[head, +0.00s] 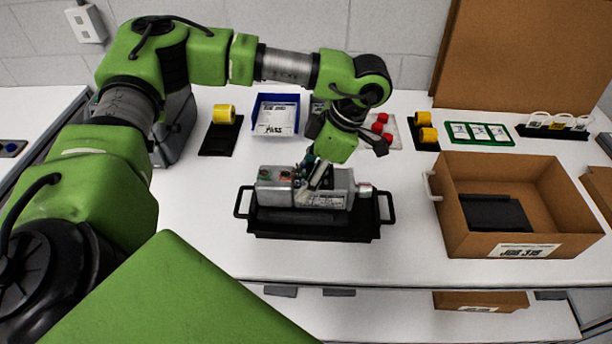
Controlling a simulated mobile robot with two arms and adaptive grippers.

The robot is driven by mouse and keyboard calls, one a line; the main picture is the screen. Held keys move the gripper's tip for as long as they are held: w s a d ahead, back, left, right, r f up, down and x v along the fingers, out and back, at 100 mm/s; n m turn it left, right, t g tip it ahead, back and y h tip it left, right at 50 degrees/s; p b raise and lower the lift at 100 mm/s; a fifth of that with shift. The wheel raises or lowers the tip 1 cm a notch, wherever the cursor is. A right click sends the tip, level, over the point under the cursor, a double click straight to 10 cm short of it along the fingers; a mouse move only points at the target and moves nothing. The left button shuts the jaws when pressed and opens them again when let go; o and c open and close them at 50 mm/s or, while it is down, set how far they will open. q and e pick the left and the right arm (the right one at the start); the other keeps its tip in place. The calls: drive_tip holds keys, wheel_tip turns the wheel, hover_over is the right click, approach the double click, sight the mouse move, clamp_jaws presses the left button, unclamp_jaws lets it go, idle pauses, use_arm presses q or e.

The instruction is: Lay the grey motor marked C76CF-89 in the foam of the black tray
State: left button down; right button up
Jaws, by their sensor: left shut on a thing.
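The black tray (312,232) with two side handles stands near the front of the white table. The grey motor (338,190) lies lengthwise along the tray, at or just above its foam; I cannot tell whether it rests there. A white label shows on its front side, but its text is too small to read. My left gripper (316,182) reaches down from above and is shut on the motor near its middle. The gripper and the motor hide most of the foam. My right gripper is not in view.
A blue bin (275,115), yellow rolls (224,113) and a green-framed card holder (479,133) stand behind. The table left of the tray is clear.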

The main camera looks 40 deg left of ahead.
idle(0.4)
use_arm(q)
drive_tip(key=shift+f+b, duration=0.7)
drive_tip(key=shift+f, duration=0.05)
idle(0.4)
drive_tip(key=c, duration=0.9)
unclamp_jaws()
drive_tip(key=shift+s, duration=0.1)
